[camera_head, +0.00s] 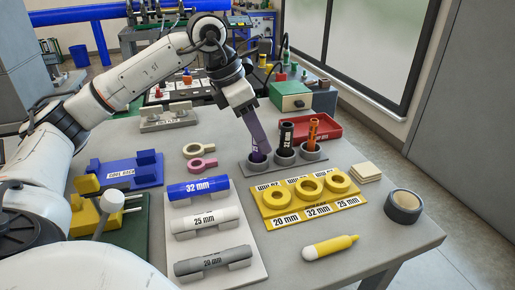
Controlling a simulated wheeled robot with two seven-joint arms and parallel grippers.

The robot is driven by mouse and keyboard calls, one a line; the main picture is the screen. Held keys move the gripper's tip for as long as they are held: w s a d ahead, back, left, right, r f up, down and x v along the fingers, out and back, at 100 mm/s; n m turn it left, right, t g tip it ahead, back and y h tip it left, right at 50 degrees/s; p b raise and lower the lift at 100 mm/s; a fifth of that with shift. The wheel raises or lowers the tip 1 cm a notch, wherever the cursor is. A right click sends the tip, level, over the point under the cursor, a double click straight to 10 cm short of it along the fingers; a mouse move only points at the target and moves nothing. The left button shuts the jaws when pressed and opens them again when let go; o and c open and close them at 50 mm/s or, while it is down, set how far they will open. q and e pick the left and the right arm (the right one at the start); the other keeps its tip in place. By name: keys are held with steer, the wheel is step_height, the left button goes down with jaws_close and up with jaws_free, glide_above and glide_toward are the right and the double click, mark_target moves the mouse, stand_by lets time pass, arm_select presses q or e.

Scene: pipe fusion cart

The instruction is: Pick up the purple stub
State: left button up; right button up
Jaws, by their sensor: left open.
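The purple stub (259,139) stands in the left grey cup of a holder (257,166) near the middle of the table and looks slightly tilted. My left gripper (251,112) comes down from above and is right at the stub's upper end. Its jaws are open, and they overlap the stub in this view, so I cannot tell whether they touch it. A black stub (286,138) and an orange stub (313,131) stand in the other cups to the right. My right gripper is not in view.
Yellow rings sit on a yellow tray (268,213) in front of the cups. A white board (181,250) holds blue, white and grey pipes. A red tray (331,130) and green box (290,95) are behind. A tape roll (403,206) and yellow marker (330,247) lie at right.

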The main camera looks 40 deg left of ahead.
arm_select(q)
jaws_close()
steer(key=shift+r, duration=0.1)
